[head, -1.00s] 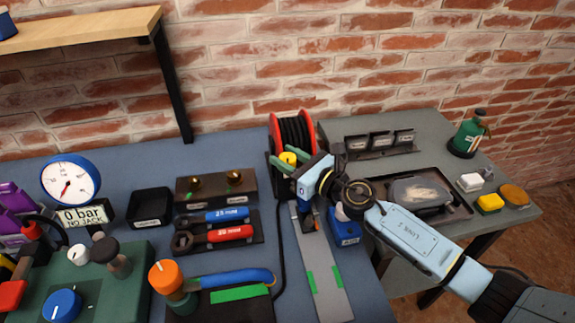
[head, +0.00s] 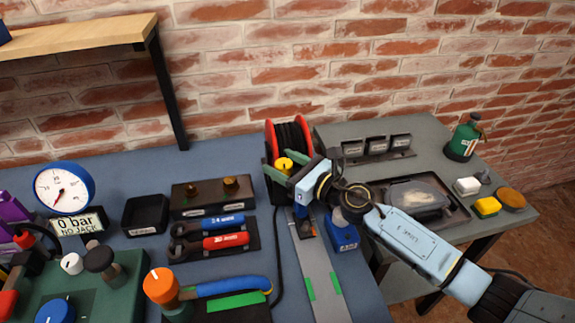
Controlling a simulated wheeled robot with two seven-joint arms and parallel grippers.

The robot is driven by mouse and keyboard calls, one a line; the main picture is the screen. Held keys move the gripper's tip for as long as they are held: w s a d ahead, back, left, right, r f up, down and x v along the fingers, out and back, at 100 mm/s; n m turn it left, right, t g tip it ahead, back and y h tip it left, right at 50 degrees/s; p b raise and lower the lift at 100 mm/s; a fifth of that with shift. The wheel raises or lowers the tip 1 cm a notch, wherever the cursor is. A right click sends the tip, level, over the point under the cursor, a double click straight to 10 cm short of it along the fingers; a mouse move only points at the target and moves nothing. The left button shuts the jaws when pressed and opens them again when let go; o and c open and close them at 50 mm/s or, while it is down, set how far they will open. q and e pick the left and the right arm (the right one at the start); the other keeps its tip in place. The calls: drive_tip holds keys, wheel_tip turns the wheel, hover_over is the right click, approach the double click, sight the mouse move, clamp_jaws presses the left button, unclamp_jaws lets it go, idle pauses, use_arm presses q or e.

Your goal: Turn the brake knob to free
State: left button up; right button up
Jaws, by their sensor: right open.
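A yellow knob (head: 284,164), which I take for the brake knob, sits on the front of the cable reel (head: 289,135) with red flanges and a dark winding. My right gripper (head: 284,167) reaches in from the right. Its dark green fingers are open, one on each side of the yellow knob as seen here. I cannot tell whether they touch it. The knob's pointer and any brake marking cannot be made out. My left gripper is not in view.
A grey rail (head: 315,270) with green patches runs forward below the reel, beside a blue block (head: 342,233). A black cable loops left of it. Wrenches (head: 215,242), an orange knob (head: 161,284) and a gauge (head: 64,188) stand left. A tray (head: 455,210) lies right.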

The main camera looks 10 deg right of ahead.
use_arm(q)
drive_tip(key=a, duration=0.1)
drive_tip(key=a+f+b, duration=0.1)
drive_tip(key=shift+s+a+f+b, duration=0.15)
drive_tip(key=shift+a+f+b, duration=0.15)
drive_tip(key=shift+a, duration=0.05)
use_arm(e)
drive_tip(key=v, duration=1.2)
drive_tip(key=shift+d, duration=0.1)
